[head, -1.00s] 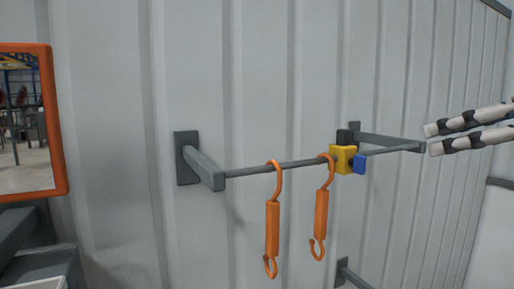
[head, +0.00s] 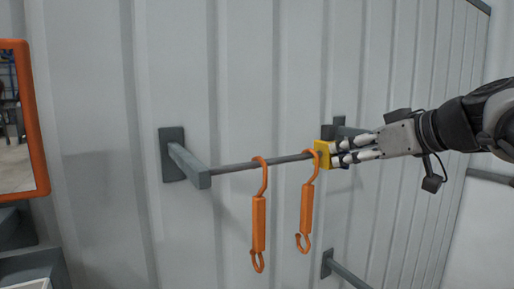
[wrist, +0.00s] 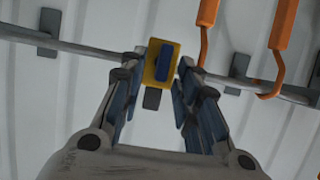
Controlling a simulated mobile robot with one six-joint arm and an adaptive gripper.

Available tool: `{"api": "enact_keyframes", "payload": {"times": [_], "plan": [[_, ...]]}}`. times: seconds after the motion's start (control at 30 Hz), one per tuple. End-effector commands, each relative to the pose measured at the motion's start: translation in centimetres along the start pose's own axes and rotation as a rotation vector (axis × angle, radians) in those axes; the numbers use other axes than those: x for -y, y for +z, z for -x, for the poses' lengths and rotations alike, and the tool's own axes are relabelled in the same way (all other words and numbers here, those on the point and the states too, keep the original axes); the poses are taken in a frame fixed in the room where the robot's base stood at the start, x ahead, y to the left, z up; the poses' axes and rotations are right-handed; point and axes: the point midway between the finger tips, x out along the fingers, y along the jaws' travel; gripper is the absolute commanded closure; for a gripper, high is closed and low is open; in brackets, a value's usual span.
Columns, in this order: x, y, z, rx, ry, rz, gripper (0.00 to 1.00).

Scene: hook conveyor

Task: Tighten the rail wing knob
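The blue wing knob (wrist: 164,63) sits on the face of a yellow clamp block (wrist: 152,76), which is on the grey rail (wrist: 85,49). In the head view the yellow block (head: 321,155) shows near the rail's right part, and the knob is mostly hidden behind my fingers. My gripper (head: 338,153) comes in from the right, fingertips at the block. In the wrist view my gripper (wrist: 158,66) is open, with a finger on each side of the block and knob. Gaps show beside the knob; I cannot tell whether either finger touches the block.
Two orange hooks, the left one (head: 258,222) and the right one (head: 307,207), hang from the rail left of the block. Grey wall brackets (head: 188,163) hold the rail. An orange-framed panel (head: 38,130) stands at the left. Space below the block looks clear.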

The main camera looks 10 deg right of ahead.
Motion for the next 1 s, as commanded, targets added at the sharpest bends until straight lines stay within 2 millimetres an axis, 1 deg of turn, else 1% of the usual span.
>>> {"api": "enact_keyframes", "payload": {"times": [0.2,0.23,0.67,1.0], "plan": [[-0.01,0.02,-0.04,0.0,0.0,0.0,0.7],[-0.01,0.02,-0.04,0.0,0.0,0.0,0.71],[-0.01,0.01,-0.01,0.0,0.0,-0.001,1.0],[-0.03,0.0,0.0,0.0,-0.002,-0.005,1.0]]}}
